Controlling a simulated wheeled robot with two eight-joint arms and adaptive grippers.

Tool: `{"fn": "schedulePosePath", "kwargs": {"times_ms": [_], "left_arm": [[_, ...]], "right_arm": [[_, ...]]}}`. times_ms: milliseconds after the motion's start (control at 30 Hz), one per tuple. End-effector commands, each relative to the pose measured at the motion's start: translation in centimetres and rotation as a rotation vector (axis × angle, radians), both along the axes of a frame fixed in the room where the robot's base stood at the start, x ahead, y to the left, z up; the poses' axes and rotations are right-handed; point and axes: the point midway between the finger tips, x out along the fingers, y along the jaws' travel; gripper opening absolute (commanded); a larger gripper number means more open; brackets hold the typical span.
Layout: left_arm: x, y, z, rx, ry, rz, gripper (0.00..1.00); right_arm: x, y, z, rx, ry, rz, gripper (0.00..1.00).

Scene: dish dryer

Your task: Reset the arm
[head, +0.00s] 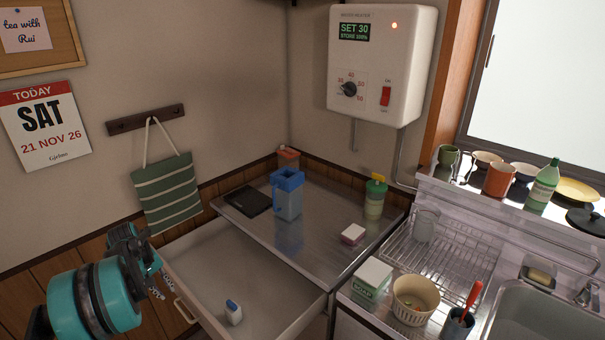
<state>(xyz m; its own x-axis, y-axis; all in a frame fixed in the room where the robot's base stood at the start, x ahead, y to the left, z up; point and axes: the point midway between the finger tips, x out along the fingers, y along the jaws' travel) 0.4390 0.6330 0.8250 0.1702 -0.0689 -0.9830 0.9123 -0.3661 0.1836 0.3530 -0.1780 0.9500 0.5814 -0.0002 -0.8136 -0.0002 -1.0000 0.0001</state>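My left arm comes in from the lower left, teal and black. Its gripper (164,287) is at the left front of the pulled-out drawer (230,262), close to the drawer's wooden handle (185,310). Its fingers look spread apart, with nothing seen between them; whether they touch the drawer front is hard to tell. My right gripper is out of view.
The open drawer holds a small white and blue item (233,312). A dish rack (440,262) and sink (540,318) are at right. A striped bag (167,195) hangs above the gripper.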

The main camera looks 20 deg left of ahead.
Motion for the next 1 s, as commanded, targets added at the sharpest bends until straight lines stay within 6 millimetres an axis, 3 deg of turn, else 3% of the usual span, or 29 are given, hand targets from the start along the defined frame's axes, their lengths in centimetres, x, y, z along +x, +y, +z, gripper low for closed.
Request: {"fn": "schedulePosePath", "kwargs": {"times_ms": [133, 233, 400, 533, 667, 800, 1000], "left_arm": [[0.5, -0.9, 0.7, 0.01, -0.004, -0.018, 0.19], [1.6, -3.8, 2.8, 0.039, -0.016, -0.076, 0.19], [3.6, -12.8, 8.0, 0.131, -0.061, -0.256, 0.19], [3.6, -20.2, 11.3, 0.208, -0.11, -0.408, 0.19], [2.2, -27.2, 13.5, 0.282, -0.164, -0.558, 0.19], [-0.5, -34.0, 14.6, 0.358, -0.234, -0.72, 0.19], [-5.1, -41.3, 14.1, 0.452, -0.341, -0.933, 0.19]], "right_arm": [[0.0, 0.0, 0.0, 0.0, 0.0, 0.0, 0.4], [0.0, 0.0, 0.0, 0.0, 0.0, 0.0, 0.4], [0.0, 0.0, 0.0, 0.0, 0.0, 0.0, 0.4], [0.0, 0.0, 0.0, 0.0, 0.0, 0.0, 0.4], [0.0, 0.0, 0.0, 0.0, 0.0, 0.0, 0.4], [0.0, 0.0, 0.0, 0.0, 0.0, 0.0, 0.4], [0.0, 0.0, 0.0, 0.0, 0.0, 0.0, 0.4]]}}
